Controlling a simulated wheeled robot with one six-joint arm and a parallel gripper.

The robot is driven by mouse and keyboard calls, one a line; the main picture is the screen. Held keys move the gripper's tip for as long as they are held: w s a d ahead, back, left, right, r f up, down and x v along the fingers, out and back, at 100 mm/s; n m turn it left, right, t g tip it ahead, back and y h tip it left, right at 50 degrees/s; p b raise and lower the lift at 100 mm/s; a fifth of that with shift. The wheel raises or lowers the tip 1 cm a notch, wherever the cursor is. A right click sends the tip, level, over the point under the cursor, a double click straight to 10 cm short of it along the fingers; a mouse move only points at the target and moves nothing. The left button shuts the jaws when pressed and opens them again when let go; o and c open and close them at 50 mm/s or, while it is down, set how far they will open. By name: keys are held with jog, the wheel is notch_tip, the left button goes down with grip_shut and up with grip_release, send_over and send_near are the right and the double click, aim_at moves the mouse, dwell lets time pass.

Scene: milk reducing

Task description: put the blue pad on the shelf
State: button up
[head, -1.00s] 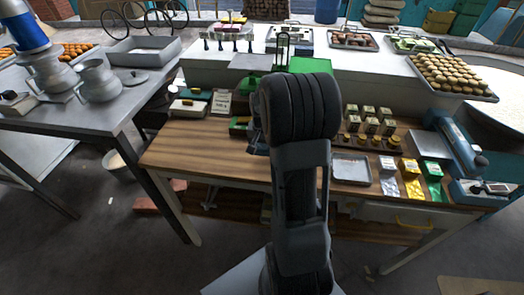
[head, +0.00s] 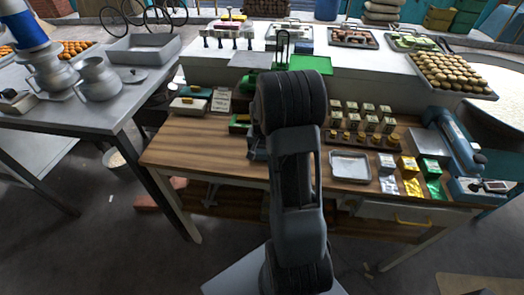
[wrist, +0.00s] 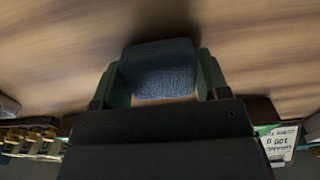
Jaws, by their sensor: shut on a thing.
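In the wrist view, the blue pad (wrist: 160,72) is a dark blue block with rounded corners and a textured front face. My gripper (wrist: 163,78) has one green finger on each side of it and is shut on it. The pad is over or on the wooden tabletop (wrist: 60,40); I cannot tell whether it touches the wood. In the head view, my arm hides most of the gripper and the pad. A lower wooden shelf (head: 232,213) runs under the wooden table (head: 210,150).
Small boxes and jars (head: 362,138), a metal tray (head: 350,166) and coloured packets (head: 411,187) stand to the right of my arm. Cartons (head: 188,105) stand at the back left. The table's front left is clear. A white raised counter (head: 375,75) runs behind.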

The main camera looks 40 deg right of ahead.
jog(key=o, duration=1)
